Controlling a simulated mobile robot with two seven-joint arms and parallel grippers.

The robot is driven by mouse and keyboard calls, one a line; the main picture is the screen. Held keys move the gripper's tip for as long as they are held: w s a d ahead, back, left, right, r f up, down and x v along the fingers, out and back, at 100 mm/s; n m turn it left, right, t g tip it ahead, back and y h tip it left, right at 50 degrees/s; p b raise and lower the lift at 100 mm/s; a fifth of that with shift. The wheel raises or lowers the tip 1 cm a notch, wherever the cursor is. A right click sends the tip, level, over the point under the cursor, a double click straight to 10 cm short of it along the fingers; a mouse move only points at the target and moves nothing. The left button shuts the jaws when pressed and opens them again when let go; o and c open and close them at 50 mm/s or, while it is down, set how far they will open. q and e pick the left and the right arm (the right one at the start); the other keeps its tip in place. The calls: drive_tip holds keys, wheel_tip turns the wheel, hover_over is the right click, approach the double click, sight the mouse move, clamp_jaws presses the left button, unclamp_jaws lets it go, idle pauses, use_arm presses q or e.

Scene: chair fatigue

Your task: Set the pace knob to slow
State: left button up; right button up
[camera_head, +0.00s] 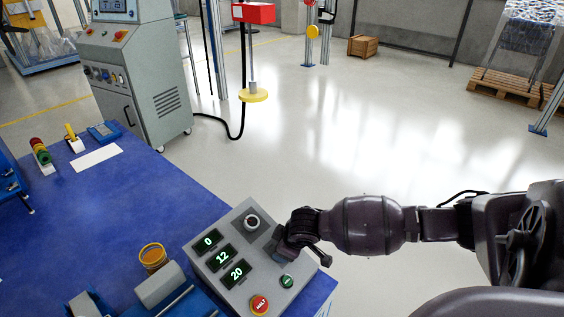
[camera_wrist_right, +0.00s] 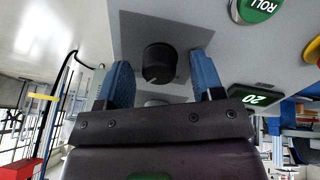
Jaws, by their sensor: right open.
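A grey control box (camera_head: 212,268) stands on the blue table, with lit displays reading 0, 12 and 20. My right gripper (camera_head: 278,240) is over the box, just right of this knob. In the right wrist view a black knob (camera_wrist_right: 159,62) with a pale pointer mark stands on a dark plate. The blue fingertips of my open right gripper (camera_wrist_right: 164,75) are on either side of it, with a small gap at each side. Any scale marks are unreadable. My left gripper is out of view.
A green button (camera_head: 286,281), marked ROLL in the wrist view, and a red button (camera_head: 260,305) are on the box near my right gripper. An amber cup (camera_head: 153,257) stands left of the box. The table's middle is mostly clear.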

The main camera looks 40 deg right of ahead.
drive_tip(key=shift+c, duration=0.3)
drive_tip(key=c, duration=0.9)
drive_tip(key=shift+o, duration=0.2)
